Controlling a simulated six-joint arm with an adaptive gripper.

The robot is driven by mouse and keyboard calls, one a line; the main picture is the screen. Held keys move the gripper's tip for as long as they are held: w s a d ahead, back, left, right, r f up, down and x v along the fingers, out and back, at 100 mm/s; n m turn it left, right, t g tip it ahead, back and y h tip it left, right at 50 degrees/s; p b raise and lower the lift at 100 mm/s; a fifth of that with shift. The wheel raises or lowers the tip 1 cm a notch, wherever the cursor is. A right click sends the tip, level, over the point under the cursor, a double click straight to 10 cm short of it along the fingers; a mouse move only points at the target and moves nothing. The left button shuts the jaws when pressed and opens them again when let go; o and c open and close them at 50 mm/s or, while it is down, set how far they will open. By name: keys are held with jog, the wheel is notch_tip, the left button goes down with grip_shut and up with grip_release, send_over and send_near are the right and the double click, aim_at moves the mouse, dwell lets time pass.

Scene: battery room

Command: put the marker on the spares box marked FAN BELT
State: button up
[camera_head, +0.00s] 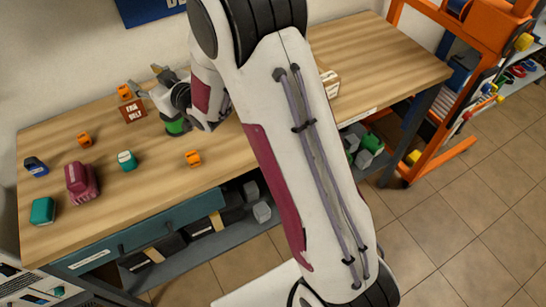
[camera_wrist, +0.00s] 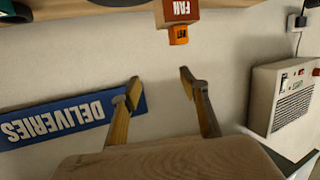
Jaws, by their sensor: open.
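The brown-red spares box marked FAN BELT (camera_head: 134,111) stands near the back of the bench; in the wrist view its upside-down FAN label (camera_wrist: 180,10) shows at the top edge. A small orange block with dark lettering (camera_head: 124,92) appears to rest on the box's top; it also shows against the box in the wrist view (camera_wrist: 178,36). I cannot tell for certain that it is the marker. My gripper (camera_head: 145,78) is beside the box and block, fingers apart. In the wrist view the gap between my fingertips (camera_wrist: 160,84) is empty, and the block is clear of them.
Two more orange blocks (camera_head: 84,139) (camera_head: 193,158), a maroon object (camera_head: 82,182), teal objects (camera_head: 127,160) and a dark blue object (camera_head: 36,166) are on the bench. A green item (camera_head: 176,126) is below my gripper. A blue DELIVERIES sign (camera_wrist: 65,118) is on the wall.

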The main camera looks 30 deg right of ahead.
jog(key=s+d+r+m+g+h, duration=0.1)
jog(key=s+d+r+g+h, duration=0.1)
jog(key=s+d+r, duration=0.45)
jog(key=s+d+r+m+g+h, duration=0.2)
jog(key=s+d+r+h, duration=0.15)
jog(key=s, duration=0.65)
jog(key=s+d+g, duration=0.1)
jog(key=s+g, duration=0.1)
jog(key=s, duration=1.1)
jog(key=s+d+f+m+g, duration=0.1)
jog(key=s+g, duration=0.2)
jog(key=s, duration=1.1)
jog(key=shift+d+m, duration=0.3)
jog(key=shift+d, duration=0.05)
